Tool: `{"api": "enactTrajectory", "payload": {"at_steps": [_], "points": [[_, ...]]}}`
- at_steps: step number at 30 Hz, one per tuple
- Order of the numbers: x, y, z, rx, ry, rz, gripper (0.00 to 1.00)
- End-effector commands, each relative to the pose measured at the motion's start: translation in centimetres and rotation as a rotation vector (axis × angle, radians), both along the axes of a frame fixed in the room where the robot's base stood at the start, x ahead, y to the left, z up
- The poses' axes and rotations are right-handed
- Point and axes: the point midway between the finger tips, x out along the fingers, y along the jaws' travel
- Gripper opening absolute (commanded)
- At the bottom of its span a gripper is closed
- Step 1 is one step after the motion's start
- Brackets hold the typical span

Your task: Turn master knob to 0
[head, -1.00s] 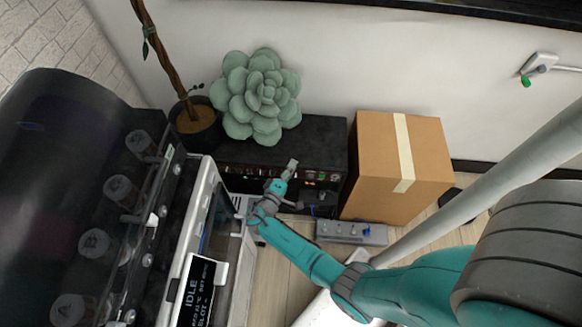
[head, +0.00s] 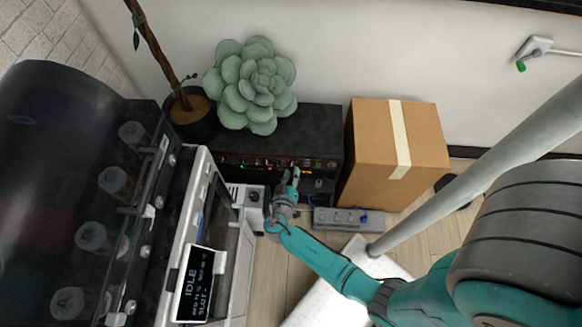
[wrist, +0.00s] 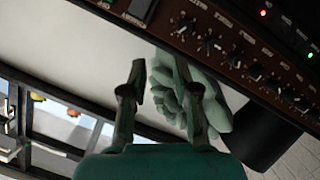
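A black amplifier (head: 310,125) stands against the wall in the head view. Its dark red-brown front panel (wrist: 262,48) crosses the upper right of the wrist view, tilted and with its lettering upside down. A row of black pointer knobs (wrist: 214,43) runs along it; the end knob (wrist: 186,26) is closest to the black switches. The labels are too blurred to tell surely which is the master knob. My gripper (head: 291,178) is in front of the panel. In the wrist view its two fingers (wrist: 163,85) are apart, with nothing between them, and clear of the knobs.
A succulent (head: 255,85) sits on the amplifier's left part. A cardboard box (head: 372,150) stands close on its right. A grey power strip (head: 335,217) lies on the floor in front. A white machine with a display (head: 200,285) stands at the left.

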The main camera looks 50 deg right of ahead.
Motion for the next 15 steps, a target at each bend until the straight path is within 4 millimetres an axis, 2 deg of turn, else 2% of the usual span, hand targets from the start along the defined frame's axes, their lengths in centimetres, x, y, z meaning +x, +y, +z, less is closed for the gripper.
{"api": "enactTrajectory", "payload": {"at_steps": [1,7,15], "points": [[-0.9,0.5,-0.3,0.078,-0.079,0.006,0.30],[-2.8,2.6,-0.6,0.372,-0.359,0.001,0.30],[-3.3,3.3,-0.6,0.507,-0.475,-0.012,0.30]]}}
